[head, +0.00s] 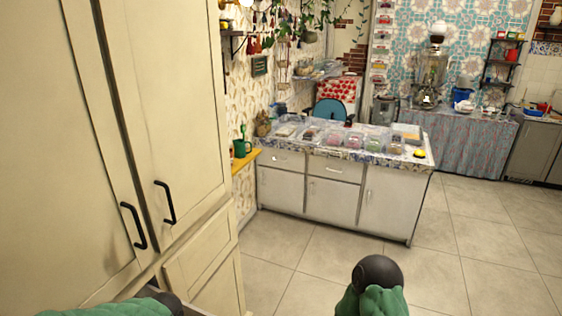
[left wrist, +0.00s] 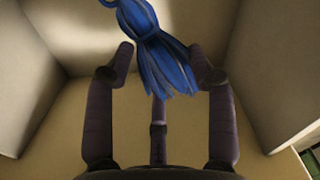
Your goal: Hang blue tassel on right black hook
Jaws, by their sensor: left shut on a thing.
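The blue tassel (left wrist: 140,15) shows in the left wrist view, with its strands hanging down and to the right. My left gripper (left wrist: 161,62) has its dark fingers around the strands and is shut on the tassel. The tassel's top is cut off by the frame edge. In the head view, two black handles are on the cream cupboard doors: a left one (head: 133,226) and a right one (head: 165,202). I cannot tell whether either is the black hook of the task. The tassel and my left gripper's fingers do not show in the head view. My right gripper's fingers are not visible.
The tall cream cupboard (head: 60,130) fills the left. A white counter (head: 330,200) with several containers stands ahead. A yellow shelf (head: 245,161) holds a green mug (head: 241,149). Tassels and plants hang at upper centre. The tiled floor (head: 480,260) at right is clear.

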